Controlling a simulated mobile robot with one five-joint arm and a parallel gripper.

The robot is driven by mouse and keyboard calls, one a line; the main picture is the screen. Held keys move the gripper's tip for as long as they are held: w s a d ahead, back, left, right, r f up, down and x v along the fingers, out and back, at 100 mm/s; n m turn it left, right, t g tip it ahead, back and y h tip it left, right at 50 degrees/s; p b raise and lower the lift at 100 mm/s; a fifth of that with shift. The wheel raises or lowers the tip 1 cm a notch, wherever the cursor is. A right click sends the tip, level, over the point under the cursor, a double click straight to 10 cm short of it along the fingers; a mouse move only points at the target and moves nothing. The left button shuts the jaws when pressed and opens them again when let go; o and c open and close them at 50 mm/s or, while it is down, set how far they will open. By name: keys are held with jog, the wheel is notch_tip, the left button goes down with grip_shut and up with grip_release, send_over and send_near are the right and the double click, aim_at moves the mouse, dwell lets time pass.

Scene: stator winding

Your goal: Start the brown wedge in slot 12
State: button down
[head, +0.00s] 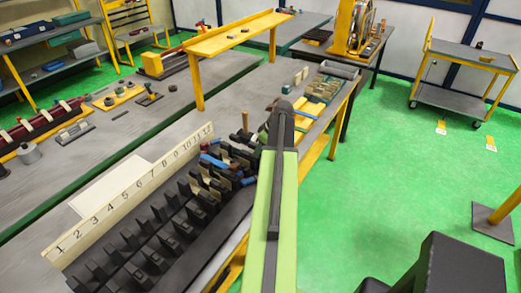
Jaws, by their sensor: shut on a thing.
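The slotted stator block (160,238) runs from lower left to the middle, with rows of dark teeth. A pale number strip (130,190) along its left side reads 1 to 12, and 12 is at the far end. Blue and red pieces (215,161) lie among the teeth at that far end. My green arm reaches over the block's far right side. My gripper (263,134) is low at the arm's far end, near the slot 12 end, and mostly hidden. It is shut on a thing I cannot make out. I cannot pick out the brown wedge for sure.
A brown upright stick (246,122) stands just left of my gripper. A yellow tray (322,90) with small blocks is beyond my arm. A yellow raised shelf (235,35) stands on the bench. The green floor at right is open, with a cart (460,60) farther back.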

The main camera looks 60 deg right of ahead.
jog(key=shift+w, duration=0.35)
jog(key=c, duration=0.7)
grip_release()
jog(key=shift+c, duration=0.2)
jog(key=shift+a, duration=0.1)
jog(key=shift+r, duration=0.1)
jog(key=shift+r+p, duration=0.2)
jog(key=shift+p, duration=0.1)
jog(key=p+v, duration=1.5)
jog(key=v, duration=0.2)
